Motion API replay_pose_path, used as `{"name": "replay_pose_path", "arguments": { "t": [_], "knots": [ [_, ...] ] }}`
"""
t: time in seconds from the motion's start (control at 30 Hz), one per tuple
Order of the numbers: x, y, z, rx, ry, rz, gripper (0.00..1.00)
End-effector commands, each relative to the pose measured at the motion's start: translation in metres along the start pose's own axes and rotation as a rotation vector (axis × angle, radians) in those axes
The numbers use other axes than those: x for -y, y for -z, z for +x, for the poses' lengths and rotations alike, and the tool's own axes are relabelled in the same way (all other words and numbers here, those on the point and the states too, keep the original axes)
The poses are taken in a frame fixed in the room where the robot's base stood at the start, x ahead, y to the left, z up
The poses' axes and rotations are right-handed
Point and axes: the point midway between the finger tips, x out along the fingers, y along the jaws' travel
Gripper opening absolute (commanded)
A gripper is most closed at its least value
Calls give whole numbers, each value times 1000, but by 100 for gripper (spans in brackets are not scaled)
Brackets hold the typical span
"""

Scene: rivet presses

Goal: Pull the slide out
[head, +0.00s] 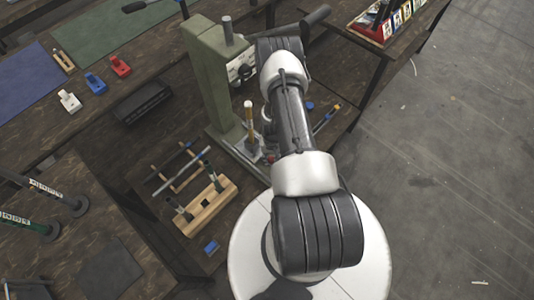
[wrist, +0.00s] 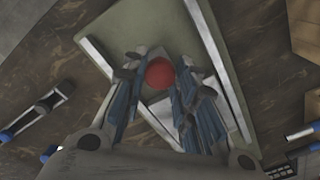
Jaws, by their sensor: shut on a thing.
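In the wrist view a red knob (wrist: 160,73) stands between the fingers of my gripper (wrist: 157,84), which is closed on it from both sides. The knob belongs to the grey slide (wrist: 155,105), which lies low between two pale metal rails (wrist: 207,42) on the green press base (wrist: 143,28). The fingers hide much of the slide. In the head view the tall green rivet press (head: 208,75) stands left of my arm. My arm hides most of the gripper and the slide there.
A wooden block with upright tools (head: 205,208) and a tool rack (head: 175,165) lie left of the press. A black tray (head: 143,101) is farther back. A red box (head: 375,28) sits at the back right. Open floor (head: 445,150) lies to the right.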

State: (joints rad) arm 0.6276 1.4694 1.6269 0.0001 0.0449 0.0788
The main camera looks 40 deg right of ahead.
Motion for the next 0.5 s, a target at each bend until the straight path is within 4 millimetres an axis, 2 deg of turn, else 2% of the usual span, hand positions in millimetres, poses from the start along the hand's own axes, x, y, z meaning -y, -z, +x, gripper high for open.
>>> {"name": "replay_pose_path", "arguments": {
  "t": [0.2, 0.5],
  "knots": [
    [-28, -29, -1, 5, 0, 5, 0],
    [-60, -61, -1, 3, 0, 4, 0]
  ]
}}
